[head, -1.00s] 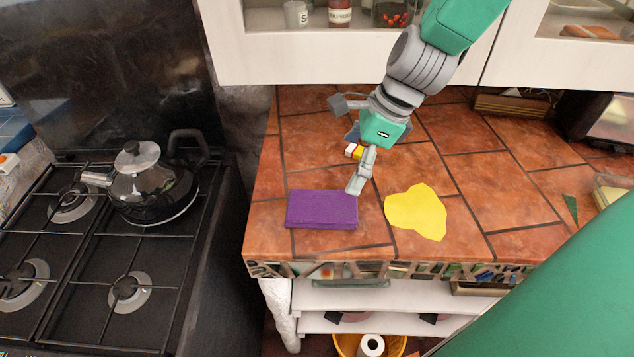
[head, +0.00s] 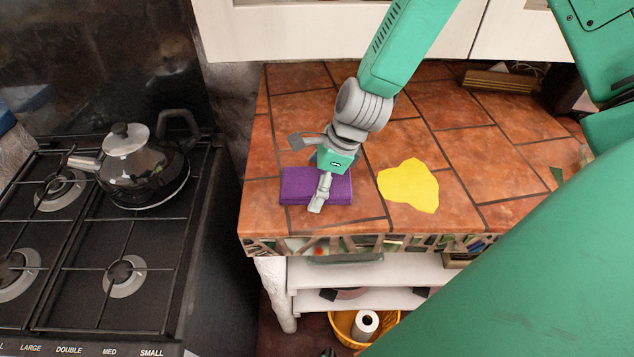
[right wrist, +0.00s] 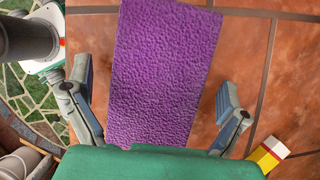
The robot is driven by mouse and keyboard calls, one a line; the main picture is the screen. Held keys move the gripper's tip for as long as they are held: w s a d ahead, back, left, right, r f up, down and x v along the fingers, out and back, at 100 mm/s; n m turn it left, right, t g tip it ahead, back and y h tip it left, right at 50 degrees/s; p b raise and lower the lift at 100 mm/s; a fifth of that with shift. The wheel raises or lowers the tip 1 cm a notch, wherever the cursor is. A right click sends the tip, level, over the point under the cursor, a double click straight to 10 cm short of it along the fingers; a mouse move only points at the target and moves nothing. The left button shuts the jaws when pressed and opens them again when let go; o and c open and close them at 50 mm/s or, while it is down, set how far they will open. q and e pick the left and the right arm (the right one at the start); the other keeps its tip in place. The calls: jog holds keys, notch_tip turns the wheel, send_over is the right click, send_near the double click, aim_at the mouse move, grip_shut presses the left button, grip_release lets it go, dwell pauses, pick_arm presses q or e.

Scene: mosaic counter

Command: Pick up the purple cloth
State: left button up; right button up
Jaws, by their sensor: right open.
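The purple cloth (head: 295,187) lies folded in a flat rectangle near the front left of the tiled counter. My right gripper (head: 317,188) is over it, pointing down, with one finger in front of the cloth in the head view. In the right wrist view the cloth (right wrist: 163,75) runs lengthwise between the two spread fingers of the right gripper (right wrist: 154,85), with a gap on each side. The gripper is open and holds nothing. My left gripper is not in view.
A yellow cloth or sheet (head: 408,185) lies flat to the right. A small yellow, red and white box (right wrist: 268,153) is beside the gripper in the wrist view. A kettle (head: 140,170) stands on the stove at left. The counter's front edge (head: 330,246) is close.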

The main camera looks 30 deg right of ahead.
aim_at(305, 180)
jog(key=shift+a+r, duration=0.1)
jog(key=shift+a, duration=0.65)
jog(key=shift+d, duration=0.3)
jog(key=c, duration=0.7)
jog(key=shift+s+d, duration=0.1)
jog(key=shift+d, duration=0.3)
jog(key=c, duration=0.5)
jog(key=shift+s+d+f, duration=0.1)
jog(key=shift+d+f, duration=0.2)
jog(key=shift+d, duration=0.3)
jog(key=shift+c, duration=0.2)
jog(key=shift+a+r, duration=0.3)
jog(key=shift+a, duration=0.05)
jog(key=r, duration=0.4)
jog(key=shift+w+a, duration=0.3)
jog(key=shift+a, duration=0.05)
jog(key=r, duration=0.4)
jog(key=shift+s+d+r+p, duration=0.15)
jog(key=shift+d+r+p, duration=0.1)
jog(key=shift+r+p, duration=0.1)
jog(key=shift+d+r, duration=0.15)
jog(key=shift+r, duration=0.3)
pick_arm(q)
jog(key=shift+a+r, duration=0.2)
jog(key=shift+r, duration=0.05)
pick_arm(e)
jog(key=shift+a, duration=0.2)
